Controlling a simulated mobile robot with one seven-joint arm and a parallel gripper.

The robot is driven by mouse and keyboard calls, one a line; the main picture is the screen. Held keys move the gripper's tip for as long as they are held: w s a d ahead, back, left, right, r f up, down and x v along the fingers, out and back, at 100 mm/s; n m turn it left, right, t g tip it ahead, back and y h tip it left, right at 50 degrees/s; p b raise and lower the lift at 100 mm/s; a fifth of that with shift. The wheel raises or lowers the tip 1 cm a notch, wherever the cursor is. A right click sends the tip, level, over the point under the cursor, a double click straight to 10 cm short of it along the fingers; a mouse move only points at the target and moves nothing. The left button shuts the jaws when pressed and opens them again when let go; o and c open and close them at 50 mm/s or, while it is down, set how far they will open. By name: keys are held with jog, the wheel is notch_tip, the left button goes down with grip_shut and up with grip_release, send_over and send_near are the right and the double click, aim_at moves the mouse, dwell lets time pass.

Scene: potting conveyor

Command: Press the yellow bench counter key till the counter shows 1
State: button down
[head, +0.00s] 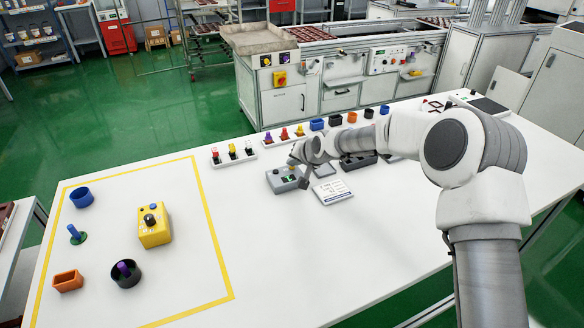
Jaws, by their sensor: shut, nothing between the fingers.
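A grey box with a small lit green display (287,180) stands on the white table near its middle. I take it for the bench counter; its digits are too small to read and I cannot make out a yellow key on it. My gripper (304,184) is shut and empty, pointing down at the right side of this box. Whether it touches the box I cannot tell, and the wrist hides part of that side. A yellow box (154,228) with a black knob and a small blue button stands on the left, inside a yellow taped outline, far from my gripper.
A white labelled card (332,192) lies right of the grey box. Small holders with coloured pegs (285,136) and several coloured cups stand along the far edge. A blue cup (81,197), orange tray (68,281) and black cup (126,274) are inside the outline. The front middle is clear.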

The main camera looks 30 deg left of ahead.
jog(key=shift+f, duration=0.15)
dwell(0.3)
jog(key=shift+r, duration=0.85)
jog(key=shift+r+p, duration=1.25)
jog(key=shift+r, duration=1.25)
